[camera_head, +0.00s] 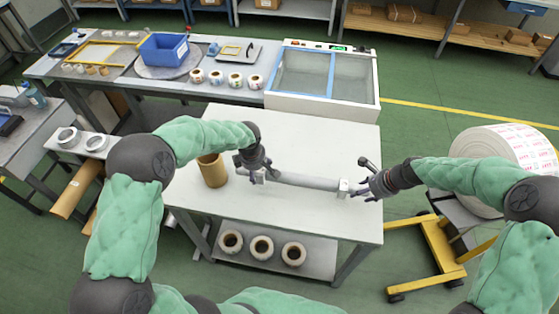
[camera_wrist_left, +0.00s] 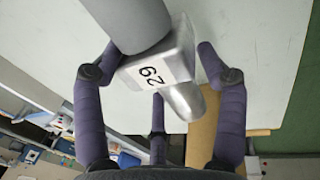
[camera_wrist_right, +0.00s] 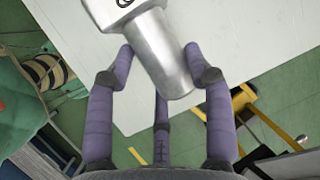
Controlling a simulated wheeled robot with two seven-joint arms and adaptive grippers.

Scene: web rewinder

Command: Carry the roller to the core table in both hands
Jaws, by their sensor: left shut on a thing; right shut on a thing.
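The grey roller (camera_head: 305,181) lies level across the middle of the core table (camera_head: 320,135), with a pale block near each end. I cannot tell whether it touches the tabletop. My left gripper (camera_head: 258,172) is shut on its left end. In the left wrist view the fingers flank the metal shaft end and the numbered block (camera_wrist_left: 160,70). My right gripper (camera_head: 364,184) is shut on its right end. In the right wrist view the fingers close around the bare metal shaft (camera_wrist_right: 158,58). The fingertip contacts are partly hidden.
A brown core (camera_head: 213,172) stands upright on the table, left of my left gripper. Several cores lie on the lower shelf (camera_head: 312,259). A big paper reel (camera_head: 497,158) on a yellow stand (camera_head: 436,251) is at right. A bench (camera_head: 130,75) stands behind.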

